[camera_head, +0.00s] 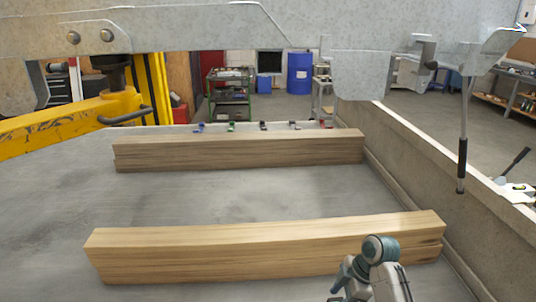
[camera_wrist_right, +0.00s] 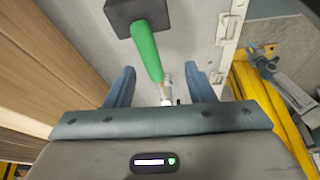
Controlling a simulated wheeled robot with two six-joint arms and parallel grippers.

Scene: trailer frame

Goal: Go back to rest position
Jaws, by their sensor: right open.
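My right gripper (camera_wrist_right: 159,68) is open in the right wrist view, its two blue-grey fingers apart. A green-handled tool (camera_wrist_right: 146,52) with a black block at its top end and a metal lower end shows between and beyond the fingers. The fingers look clear of it, but its distance from them is hard to judge. In the head view, part of my right arm (camera_head: 380,262) with a teal joint shows at the bottom right; its fingertips are not clear there. My left gripper is in neither view.
Two stacks of wooden beams, a near one (camera_head: 265,238) and a far one (camera_head: 240,147), lie across the grey bed. Small coloured items, including a green one (camera_head: 231,127), line its far edge. A yellow arm (camera_head: 65,122) reaches in at left. A black-handled rod (camera_head: 463,150) hangs at right.

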